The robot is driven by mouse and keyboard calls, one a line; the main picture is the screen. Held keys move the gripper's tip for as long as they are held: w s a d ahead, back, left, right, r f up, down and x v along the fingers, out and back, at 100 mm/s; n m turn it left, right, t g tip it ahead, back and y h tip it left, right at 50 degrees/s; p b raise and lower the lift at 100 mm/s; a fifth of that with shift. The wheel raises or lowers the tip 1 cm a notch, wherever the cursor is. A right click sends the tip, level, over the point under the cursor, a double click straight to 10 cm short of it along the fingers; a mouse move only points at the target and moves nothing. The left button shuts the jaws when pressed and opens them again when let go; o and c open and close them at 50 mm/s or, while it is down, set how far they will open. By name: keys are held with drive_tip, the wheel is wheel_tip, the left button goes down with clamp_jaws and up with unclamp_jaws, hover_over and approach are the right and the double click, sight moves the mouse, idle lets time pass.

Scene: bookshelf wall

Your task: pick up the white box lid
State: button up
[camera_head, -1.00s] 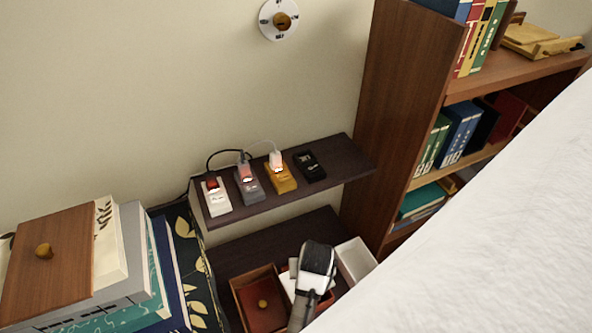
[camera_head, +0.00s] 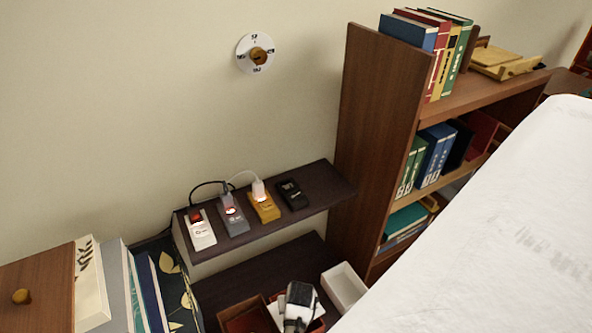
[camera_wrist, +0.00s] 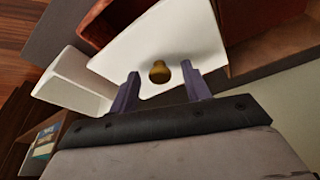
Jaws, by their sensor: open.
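The white box lid (camera_wrist: 185,45) with a round brass knob (camera_wrist: 159,72) fills the upper middle of the wrist view. My gripper (camera_wrist: 167,85) is open, with its two purple fingers on either side of the knob in the picture. I cannot tell whether the fingers touch the lid. In the head view, my gripper (camera_head: 299,297) is over the lower shelf, and only a corner of the white lid (camera_head: 275,311) shows beside it. The knob is hidden there.
A white open box (camera_head: 345,287) stands right of my gripper, and a brown box (camera_head: 243,316) stands left. An upper shelf (camera_head: 325,185) holds several small devices with cables. A bookcase (camera_head: 375,130) rises at right. Stacked books (camera_head: 92,285) stand at left.

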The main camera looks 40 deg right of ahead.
clamp_jaws()
idle(0.3)
